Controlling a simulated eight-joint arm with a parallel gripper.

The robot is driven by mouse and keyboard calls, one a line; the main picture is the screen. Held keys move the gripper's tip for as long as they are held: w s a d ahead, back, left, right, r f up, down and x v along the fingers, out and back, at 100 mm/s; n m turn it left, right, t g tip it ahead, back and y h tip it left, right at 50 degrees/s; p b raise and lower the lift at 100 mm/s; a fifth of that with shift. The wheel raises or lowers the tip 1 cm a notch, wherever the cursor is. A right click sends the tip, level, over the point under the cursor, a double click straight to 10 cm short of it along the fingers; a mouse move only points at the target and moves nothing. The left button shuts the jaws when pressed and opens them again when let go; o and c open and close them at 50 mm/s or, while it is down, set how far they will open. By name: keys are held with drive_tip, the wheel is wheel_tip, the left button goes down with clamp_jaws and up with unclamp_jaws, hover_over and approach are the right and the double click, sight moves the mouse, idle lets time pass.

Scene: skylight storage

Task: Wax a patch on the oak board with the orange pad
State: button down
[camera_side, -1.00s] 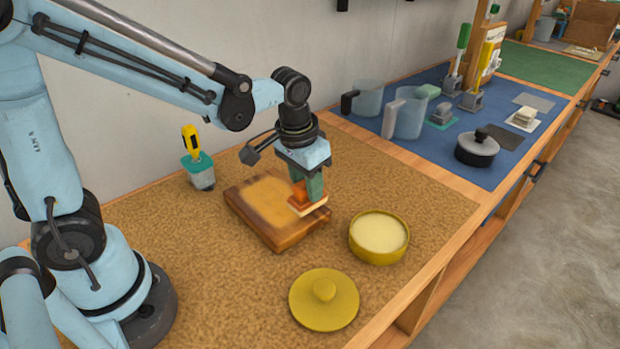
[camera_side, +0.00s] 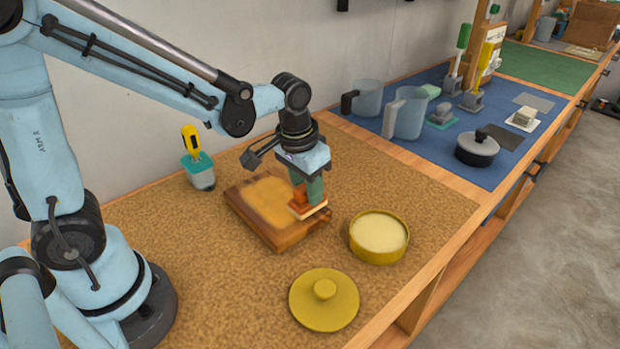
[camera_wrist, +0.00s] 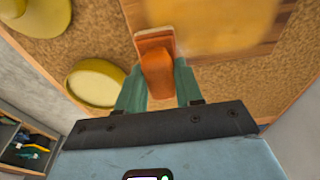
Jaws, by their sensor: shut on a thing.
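My gripper (camera_side: 309,190) is shut on the orange pad (camera_side: 302,206), an orange block with a pale underside. In the wrist view the pad (camera_wrist: 157,62) sits between the two green fingers. The pad is low over the right part of the oak board (camera_side: 290,238); I cannot tell for sure whether it touches. The board lies on the cork surface and has a lighter yellowish patch (camera_side: 266,198) on its top. A yellow tin (camera_side: 376,255) of pale wax stands open to the right of the board. Its yellow lid (camera_side: 324,299) lies in front, knob up.
A small teal-topped pot (camera_side: 200,172) with a yellow-handled tool stands behind the board's left side. Clear jugs (camera_side: 408,118) and a grey lidded pot (camera_side: 477,149) stand on the blue mat. Cork is bare left of the lid.

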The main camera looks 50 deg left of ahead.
drive_tip(key=shift+f, duration=0.5)
idle(0.6)
drive_tip(key=shift+a, duration=0.8)
drive_tip(key=shift+a, duration=0.1)
drive_tip(key=shift+a, duration=0.75)
drive_tip(key=shift+d, duration=0.2)
drive_tip(key=shift+d+r, duration=0.1)
drive_tip(key=shift+d, duration=0.65)
